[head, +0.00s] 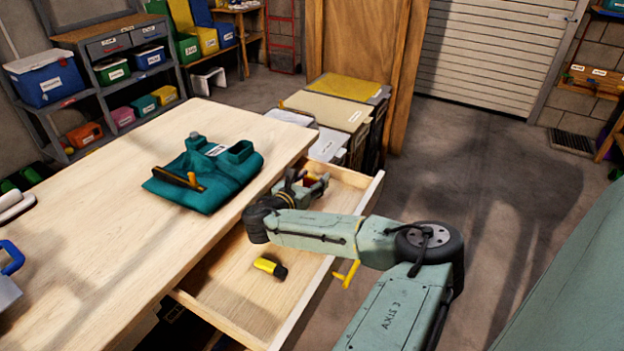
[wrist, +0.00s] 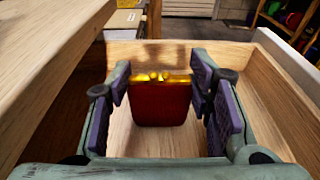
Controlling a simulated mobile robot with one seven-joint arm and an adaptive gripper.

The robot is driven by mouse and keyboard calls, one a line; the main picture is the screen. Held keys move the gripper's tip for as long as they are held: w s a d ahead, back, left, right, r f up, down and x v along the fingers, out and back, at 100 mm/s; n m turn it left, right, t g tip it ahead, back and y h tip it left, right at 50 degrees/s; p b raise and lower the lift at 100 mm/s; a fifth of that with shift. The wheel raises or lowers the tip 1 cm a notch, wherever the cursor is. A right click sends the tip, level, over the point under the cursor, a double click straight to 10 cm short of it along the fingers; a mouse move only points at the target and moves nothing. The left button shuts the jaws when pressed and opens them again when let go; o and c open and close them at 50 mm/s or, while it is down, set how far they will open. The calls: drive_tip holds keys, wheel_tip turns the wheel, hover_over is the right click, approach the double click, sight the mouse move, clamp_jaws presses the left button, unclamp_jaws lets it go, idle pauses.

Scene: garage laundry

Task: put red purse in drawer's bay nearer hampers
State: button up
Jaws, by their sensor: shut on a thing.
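The red purse (wrist: 160,105) has a gold clasp along its top and is upright between the pads of my gripper (wrist: 160,84) in the wrist view. My gripper is shut on it, down inside the open wooden drawer (head: 232,302), at the end nearer the hampers (head: 333,108). In the head view only a small red patch of the purse (head: 309,181) shows beside the fingers. I cannot tell whether its bottom touches the drawer floor. My arm covers the middle of the drawer, so any divider there is hidden.
A yellow and black object (head: 270,266) lies in the drawer's nearer part. Teal folded cloth (head: 215,172) with a yellow-handled tool lies on the table (head: 110,225) beside the drawer. Shelves (head: 120,75) stand behind; floor to the right is clear.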

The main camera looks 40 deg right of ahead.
drive_tip(key=o, duration=1.1)
drive_tip(key=shift+f, duration=0.1)
drive_tip(key=shift+o, duration=0.2)
drive_tip(key=shift+r, duration=0.2)
drive_tip(key=b+v, duration=0.3)
drive_tip(key=v, duration=0.7)
drive_tip(key=shift+s+a+b, duration=0.1)
drive_tip(key=shift+a+b, duration=0.2)
drive_tip(key=shift+a, duration=0.05)
drive_tip(key=shift+s+a+r, duration=0.2)
drive_tip(key=shift+s+a, duration=0.05)
drive_tip(key=shift+a, duration=0.3)
